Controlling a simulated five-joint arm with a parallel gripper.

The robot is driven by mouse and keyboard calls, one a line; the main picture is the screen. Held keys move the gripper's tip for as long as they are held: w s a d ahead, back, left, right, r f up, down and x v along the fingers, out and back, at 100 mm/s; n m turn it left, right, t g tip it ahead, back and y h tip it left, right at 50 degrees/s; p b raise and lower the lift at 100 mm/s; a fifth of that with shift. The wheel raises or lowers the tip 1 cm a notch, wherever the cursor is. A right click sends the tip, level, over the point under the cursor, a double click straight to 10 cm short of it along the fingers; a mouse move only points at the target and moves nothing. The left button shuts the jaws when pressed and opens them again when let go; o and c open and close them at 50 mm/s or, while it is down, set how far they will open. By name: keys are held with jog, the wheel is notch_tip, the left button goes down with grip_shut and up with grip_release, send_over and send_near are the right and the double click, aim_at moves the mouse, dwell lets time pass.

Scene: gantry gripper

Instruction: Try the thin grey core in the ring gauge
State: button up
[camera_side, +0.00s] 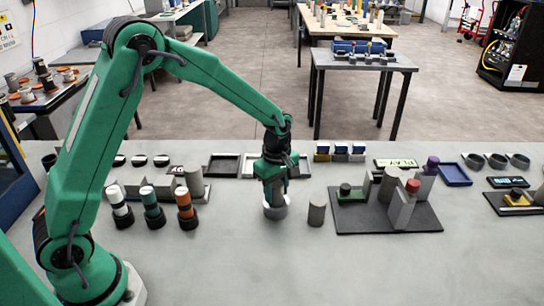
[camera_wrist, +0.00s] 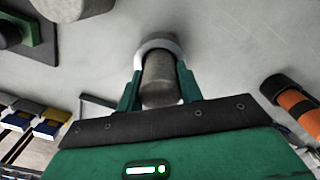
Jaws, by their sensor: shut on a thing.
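My gripper (camera_side: 275,188) points down over the bare grey table, left of the middle fixture. In the wrist view its two green fingers (camera_wrist: 158,92) are shut on a grey core (camera_wrist: 160,80). The pale ring gauge (camera_side: 275,211) is directly below the fingers. In the wrist view the ring gauge (camera_wrist: 146,50) shows as a light band around the core's far end. I cannot tell how deep the core sits in it. Another grey cylinder (camera_side: 317,210) stands upright on the table just right of the ring; it also shows at the wrist view's top edge (camera_wrist: 70,6).
A dark fixture board (camera_side: 370,222) with upright plates lies to the right. Several banded cylinders, such as an orange and black one (camera_side: 186,206), stand left. Dark trays (camera_side: 222,165) and blocks line the back. The table in front of the ring is clear.

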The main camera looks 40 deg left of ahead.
jog(key=shift+f, duration=0.6)
dwell(0.9)
jog(key=o, duration=1.2)
jog(key=shift+r, duration=0.1)
notch_tip(320, 180, up, 7)
jog(key=shift+r, duration=0.3)
